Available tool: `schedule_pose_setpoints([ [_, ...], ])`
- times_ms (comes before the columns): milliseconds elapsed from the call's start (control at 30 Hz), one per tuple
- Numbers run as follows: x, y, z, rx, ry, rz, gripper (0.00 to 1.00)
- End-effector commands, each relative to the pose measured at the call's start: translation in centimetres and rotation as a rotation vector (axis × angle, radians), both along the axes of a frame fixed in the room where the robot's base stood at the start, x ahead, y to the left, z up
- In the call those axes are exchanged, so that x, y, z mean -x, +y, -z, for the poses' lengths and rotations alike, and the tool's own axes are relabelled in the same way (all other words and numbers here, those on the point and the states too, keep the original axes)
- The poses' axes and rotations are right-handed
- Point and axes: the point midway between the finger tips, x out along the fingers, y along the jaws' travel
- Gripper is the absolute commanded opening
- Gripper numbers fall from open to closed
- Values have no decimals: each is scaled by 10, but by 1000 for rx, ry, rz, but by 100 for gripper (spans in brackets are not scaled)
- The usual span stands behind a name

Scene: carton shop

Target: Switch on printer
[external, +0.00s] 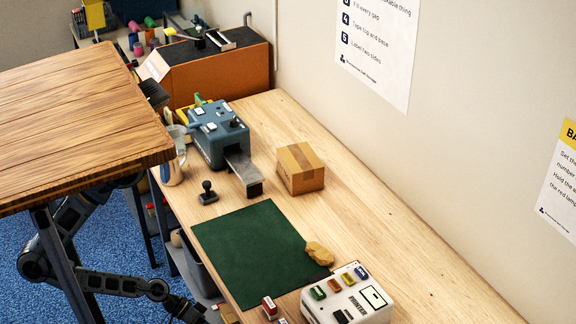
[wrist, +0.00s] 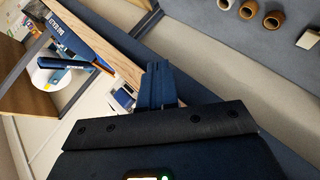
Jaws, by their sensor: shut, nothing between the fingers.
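The printer (external: 348,297) is a white box marked PRINTER at the near end of the workbench in the external view. Its top carries several coloured blocks, red, blue, yellow and green, a small display panel and a dark part at the front. Its lower edge is close to the picture's bottom. My gripper (external: 192,311) is low at the left of the bench, outside its front edge and well apart from the printer. In the wrist view my gripper (wrist: 163,82) is shut and empty. I cannot make out the printer for sure there.
A green mat (external: 250,250), a tan lump (external: 320,252), a cardboard box (external: 300,168), a blue-grey machine (external: 217,133) and a small black stamp (external: 208,192) are on the workbench (external: 400,225). A wooden tabletop (external: 75,115) overhangs my arm. Brown rolls (wrist: 249,9) show in the wrist view.

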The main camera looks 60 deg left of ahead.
Motion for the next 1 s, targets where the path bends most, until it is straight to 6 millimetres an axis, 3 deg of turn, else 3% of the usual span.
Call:
schedule_pose_setpoints([
  [200,-15,-73,-24,145,24,222,0],
  [400,-26,-123,-47,223,24,430,0],
  [700,-55,-168,-76,237,-34,686,0],
  [1000,-90,-192,-103,176,-112,885,0],
])
